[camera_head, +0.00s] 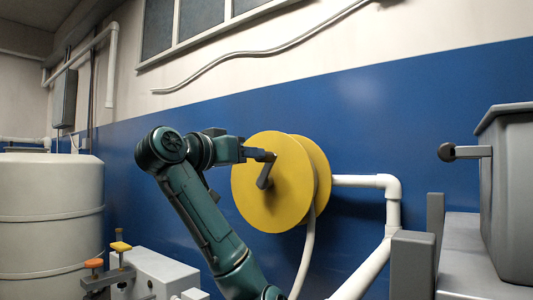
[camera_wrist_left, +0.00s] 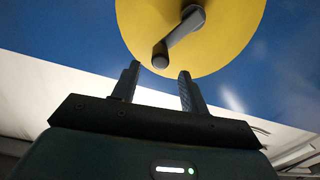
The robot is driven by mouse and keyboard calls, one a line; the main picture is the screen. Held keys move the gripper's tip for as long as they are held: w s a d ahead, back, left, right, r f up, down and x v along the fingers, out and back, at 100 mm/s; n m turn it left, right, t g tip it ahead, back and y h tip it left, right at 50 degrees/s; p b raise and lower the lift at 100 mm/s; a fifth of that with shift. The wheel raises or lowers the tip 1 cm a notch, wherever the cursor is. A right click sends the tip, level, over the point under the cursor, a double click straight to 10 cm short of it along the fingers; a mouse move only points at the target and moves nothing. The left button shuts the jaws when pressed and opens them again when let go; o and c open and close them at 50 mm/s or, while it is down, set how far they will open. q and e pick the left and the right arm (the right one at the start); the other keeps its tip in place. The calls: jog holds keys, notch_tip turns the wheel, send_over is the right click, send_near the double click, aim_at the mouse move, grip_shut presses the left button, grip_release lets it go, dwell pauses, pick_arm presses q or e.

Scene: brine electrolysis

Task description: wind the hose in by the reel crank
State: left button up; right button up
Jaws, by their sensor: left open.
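The yellow hose reel (camera_head: 290,205) is on the blue wall, and its round face also fills the top of the left wrist view (camera_wrist_left: 235,35). Its dark grey crank (camera_head: 265,175) sits on the front face; the crank arm (camera_wrist_left: 183,30) ends in a round handle (camera_wrist_left: 160,55). The pale hose (camera_head: 307,250) hangs down from the reel. My left gripper (camera_head: 258,154) is open at the crank. In the wrist view its two fingers (camera_wrist_left: 158,82) stand apart, with the handle just beyond and between the tips. Contact cannot be told. My right gripper is out of view.
A white pipe (camera_head: 393,205) bends down right of the reel. A grey box (camera_head: 510,190) with a dark-knobbed lever (camera_head: 465,152) stands at the right. A large pale tank (camera_head: 50,215) and a white unit with orange and yellow handles (camera_head: 155,272) are at the left.

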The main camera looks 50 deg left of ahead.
aim_at(267, 162)
pick_arm(q)
jog(key=p+x, duration=0.1)
jog(key=x, duration=0.7)
jog(key=shift+p, duration=0.3)
grip_shut()
